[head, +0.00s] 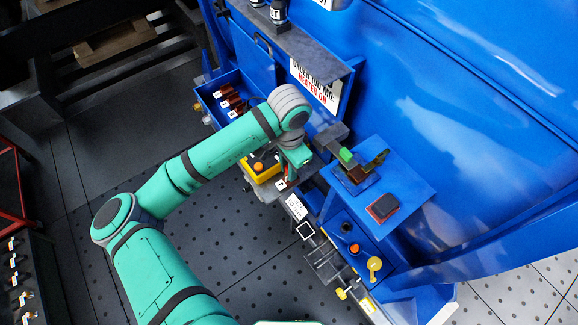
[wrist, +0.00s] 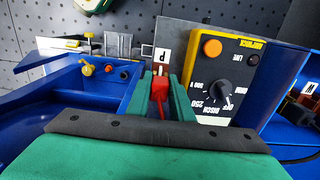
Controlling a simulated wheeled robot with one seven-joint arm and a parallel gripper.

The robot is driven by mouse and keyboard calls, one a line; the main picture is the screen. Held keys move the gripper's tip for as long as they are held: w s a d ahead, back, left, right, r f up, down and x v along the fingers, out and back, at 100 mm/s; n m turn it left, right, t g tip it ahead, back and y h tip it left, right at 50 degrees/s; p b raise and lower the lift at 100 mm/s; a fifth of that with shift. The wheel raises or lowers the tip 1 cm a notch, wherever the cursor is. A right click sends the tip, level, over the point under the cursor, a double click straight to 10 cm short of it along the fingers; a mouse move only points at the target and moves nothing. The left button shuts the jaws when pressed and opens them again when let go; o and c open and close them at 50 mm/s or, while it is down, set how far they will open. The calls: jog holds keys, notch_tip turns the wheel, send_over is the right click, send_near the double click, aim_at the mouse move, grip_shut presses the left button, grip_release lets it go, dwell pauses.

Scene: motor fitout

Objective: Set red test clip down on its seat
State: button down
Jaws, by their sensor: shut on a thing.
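The red test clip (wrist: 160,92) stands between the two green fingers of my gripper (wrist: 161,98) in the wrist view. The fingers are shut on it. Its far end points to a small post under a white label marked P (wrist: 163,55). I cannot tell whether clip and post touch. The seat is not clearly seen; the fingers and clip cover much of that spot. In the head view my gripper (head: 290,178) is low beside the yellow tester, and the clip is too small there to make out surely.
The yellow and black tester (wrist: 225,75), with a dial and orange button, is close right of my fingers. A blue panel (wrist: 95,85) with a yellow key and buttons lies left. A blue bin (head: 228,98) and a blue shelf (head: 400,180) flank the arm in the head view.

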jog(key=shift+f, duration=0.65)
jog(key=c, duration=1.5)
grip_release()
notch_tip(320, 180, up, 11)
jog(key=shift+f, duration=0.1)
